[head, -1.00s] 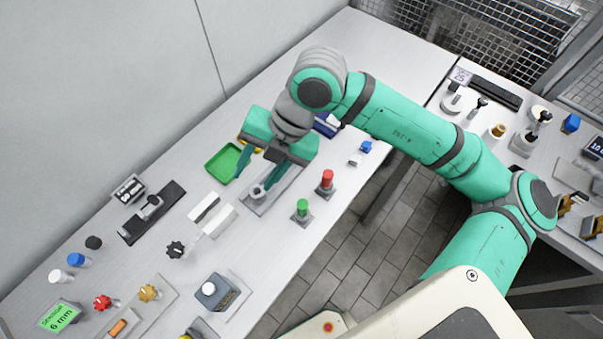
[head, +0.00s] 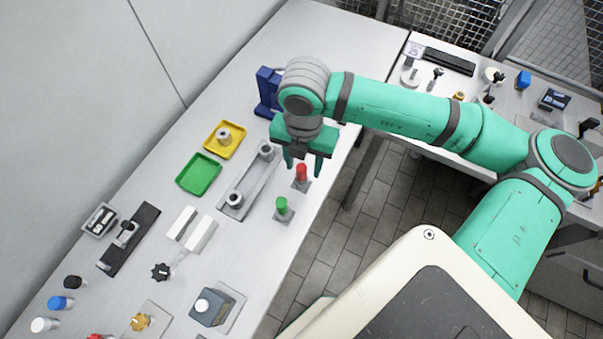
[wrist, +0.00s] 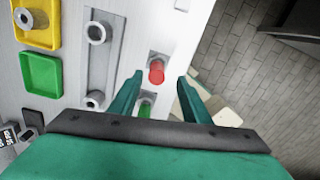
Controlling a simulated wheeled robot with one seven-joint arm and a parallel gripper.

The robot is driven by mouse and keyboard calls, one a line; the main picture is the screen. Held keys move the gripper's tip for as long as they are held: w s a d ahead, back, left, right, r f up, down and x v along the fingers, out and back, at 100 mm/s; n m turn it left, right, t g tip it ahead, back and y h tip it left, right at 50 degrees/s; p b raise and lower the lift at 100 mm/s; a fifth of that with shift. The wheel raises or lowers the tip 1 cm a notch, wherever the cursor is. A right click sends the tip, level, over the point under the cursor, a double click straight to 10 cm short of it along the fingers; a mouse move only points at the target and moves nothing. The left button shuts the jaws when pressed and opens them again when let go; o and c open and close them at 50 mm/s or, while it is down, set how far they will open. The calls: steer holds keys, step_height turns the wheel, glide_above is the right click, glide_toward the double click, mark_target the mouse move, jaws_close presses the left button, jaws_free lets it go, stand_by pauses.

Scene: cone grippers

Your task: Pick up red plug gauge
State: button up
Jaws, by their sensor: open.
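The red plug gauge (head: 301,172) stands on a small grey base near the table's front edge; it also shows in the wrist view (wrist: 156,72). My gripper (head: 303,172) is open, with its two fingers to either side of the red plug gauge in the head view. In the wrist view the red gauge shows between the fingertips of my gripper (wrist: 160,78), apart from both. The gap in height between fingertips and gauge is hard to tell.
A grey fixture with two ring posts (head: 236,199) lies left of the gauges. A green tray (head: 198,175) and a yellow tray (head: 212,142) lie further left. A blue block (head: 268,92) stands behind my arm. The table's edge is close on the right.

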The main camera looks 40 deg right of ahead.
mark_target(301, 167)
steer(key=f, duration=0.5)
steer(key=shift+w, duration=0.4)
steer(key=c, duration=1)
